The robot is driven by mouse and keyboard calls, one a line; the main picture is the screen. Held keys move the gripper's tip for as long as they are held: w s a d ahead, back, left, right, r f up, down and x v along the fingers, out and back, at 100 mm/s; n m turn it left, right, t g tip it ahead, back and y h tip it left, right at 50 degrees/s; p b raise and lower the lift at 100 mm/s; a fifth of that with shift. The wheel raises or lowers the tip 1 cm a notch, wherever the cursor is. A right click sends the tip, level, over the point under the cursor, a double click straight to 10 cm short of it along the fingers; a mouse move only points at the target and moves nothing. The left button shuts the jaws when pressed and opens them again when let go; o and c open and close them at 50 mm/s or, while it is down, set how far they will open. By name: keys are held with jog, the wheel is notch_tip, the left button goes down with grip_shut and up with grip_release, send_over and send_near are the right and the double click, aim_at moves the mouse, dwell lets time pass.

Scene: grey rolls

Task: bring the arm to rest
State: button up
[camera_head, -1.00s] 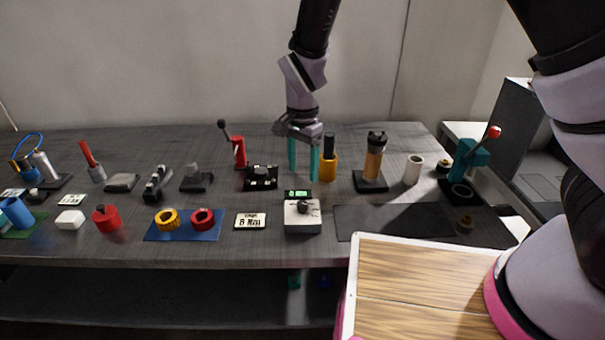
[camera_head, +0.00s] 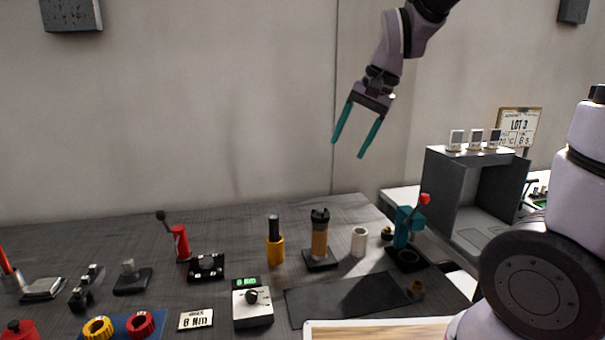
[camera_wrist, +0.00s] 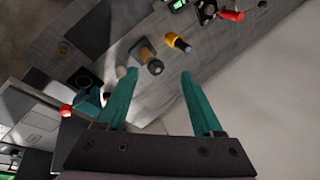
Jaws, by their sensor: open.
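My gripper (camera_head: 348,146) has two teal fingers spread apart, with nothing between them. In the head view it hangs tilted in the air, in front of the pale wall and above the back of the grey bench (camera_head: 215,225). In the wrist view my gripper (camera_wrist: 160,80) also shows open and empty, with bench items beyond the fingertips. It touches nothing that I can see.
Below stand a yellow-based black-handled tool (camera_head: 275,250), an orange and black cylinder (camera_head: 320,238), a white cup (camera_head: 359,241) and a teal press with a red knob (camera_head: 403,228). A grey cabinet (camera_head: 440,185) is at the right. The air around the gripper is clear.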

jog(key=s+d+r+t+h, duration=0.1)
jog(key=s+d+r+t, duration=0.1)
jog(key=s+d+r, duration=0.2)
jog(key=s+d+r+t, duration=0.2)
jog(key=s+d, duration=0.4)
jog(key=d, duration=0.4)
jog(key=shift+s+d+r+n+t+h, duration=0.2)
jog(key=shift+s+r+n+t+h, duration=0.15)
jog(key=shift+r, duration=0.55)
